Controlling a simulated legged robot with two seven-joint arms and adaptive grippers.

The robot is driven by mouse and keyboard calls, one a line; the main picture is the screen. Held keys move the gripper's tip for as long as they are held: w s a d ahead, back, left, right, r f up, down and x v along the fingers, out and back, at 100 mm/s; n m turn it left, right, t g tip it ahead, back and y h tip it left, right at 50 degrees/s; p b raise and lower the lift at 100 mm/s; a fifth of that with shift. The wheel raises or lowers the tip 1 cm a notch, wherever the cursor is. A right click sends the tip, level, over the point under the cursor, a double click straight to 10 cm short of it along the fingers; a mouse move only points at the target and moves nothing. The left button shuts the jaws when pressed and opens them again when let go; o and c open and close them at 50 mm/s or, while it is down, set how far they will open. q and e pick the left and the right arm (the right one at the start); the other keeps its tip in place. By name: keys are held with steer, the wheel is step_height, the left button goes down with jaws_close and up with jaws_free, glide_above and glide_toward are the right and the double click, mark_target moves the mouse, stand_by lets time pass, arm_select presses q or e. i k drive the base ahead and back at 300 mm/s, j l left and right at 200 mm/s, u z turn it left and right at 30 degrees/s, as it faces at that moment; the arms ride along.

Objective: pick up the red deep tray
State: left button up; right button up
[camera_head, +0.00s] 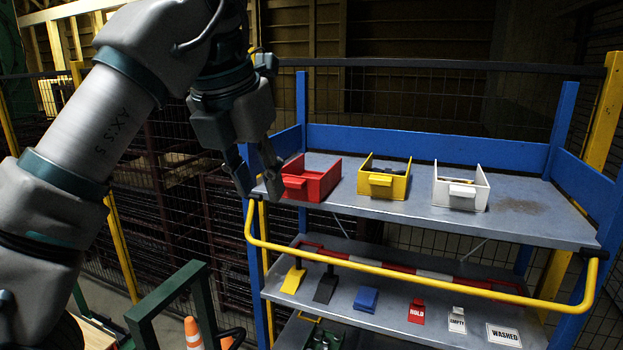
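The red deep tray (318,182) is an open-topped bin with a front handle tab. It stands on the left end of the top shelf (400,204) of a blue-framed rack. My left gripper (259,186) points down at the left of the tray, its two fingers spread with nothing seen between them. One finger overlaps the tray's left edge in the picture. I cannot tell whether it touches. The tray's inside shows partly and looks empty. My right gripper does not show.
A yellow tray (384,188) with dark contents and a white tray (460,197) stand to the right. A yellow rail (400,270) runs along the rack's front. The lower shelf holds scoops, a blue block (366,299) and labelled signs. A traffic cone (193,334) stands low left.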

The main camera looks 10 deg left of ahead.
mark_target(313, 187)
steer(key=i, duration=1.3)
